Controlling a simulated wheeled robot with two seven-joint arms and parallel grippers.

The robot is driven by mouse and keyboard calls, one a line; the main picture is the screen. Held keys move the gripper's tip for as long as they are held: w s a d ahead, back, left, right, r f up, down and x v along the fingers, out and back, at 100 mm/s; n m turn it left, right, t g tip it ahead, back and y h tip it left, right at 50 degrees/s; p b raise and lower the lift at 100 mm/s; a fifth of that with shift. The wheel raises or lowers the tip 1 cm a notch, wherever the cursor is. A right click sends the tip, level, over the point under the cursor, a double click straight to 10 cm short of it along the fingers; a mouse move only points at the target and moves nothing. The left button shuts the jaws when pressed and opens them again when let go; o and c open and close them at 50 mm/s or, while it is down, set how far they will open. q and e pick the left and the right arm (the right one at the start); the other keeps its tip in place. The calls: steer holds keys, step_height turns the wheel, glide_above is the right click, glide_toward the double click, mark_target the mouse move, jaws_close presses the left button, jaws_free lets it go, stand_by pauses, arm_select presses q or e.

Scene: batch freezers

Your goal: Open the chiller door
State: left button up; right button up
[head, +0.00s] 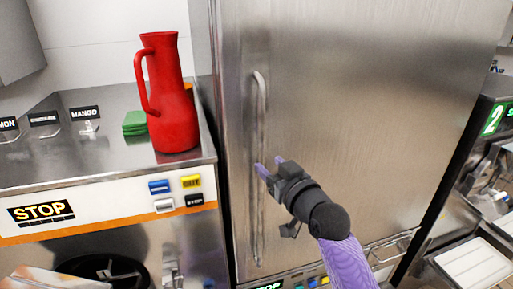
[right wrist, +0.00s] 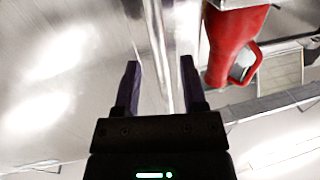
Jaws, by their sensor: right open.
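The chiller door (head: 360,110) is a tall brushed-steel panel in the middle of the head view and looks shut. Its long vertical bar handle (head: 261,110) runs along the door's left side. My right gripper (head: 267,166), on a purple arm, is at the lower half of the handle with its jaws open. In the right wrist view the handle (right wrist: 158,45) shows as a bright bar in line with the space between the two dark fingers (right wrist: 158,65). I cannot tell whether a finger touches it. My left gripper is not in view.
A red jug (head: 168,100) stands on the steel counter (head: 100,160) left of the chiller, beside a green stack (head: 135,122). A machine with a STOP label (head: 41,211) is below. Another machine (head: 490,150) stands at the right.

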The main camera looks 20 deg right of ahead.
mark_target(263, 158)
steer(key=x, duration=0.4)
steer(key=shift+w+f, duration=0.1)
steer(key=shift+w, duration=0.25)
jaws_close()
stand_by(1.1)
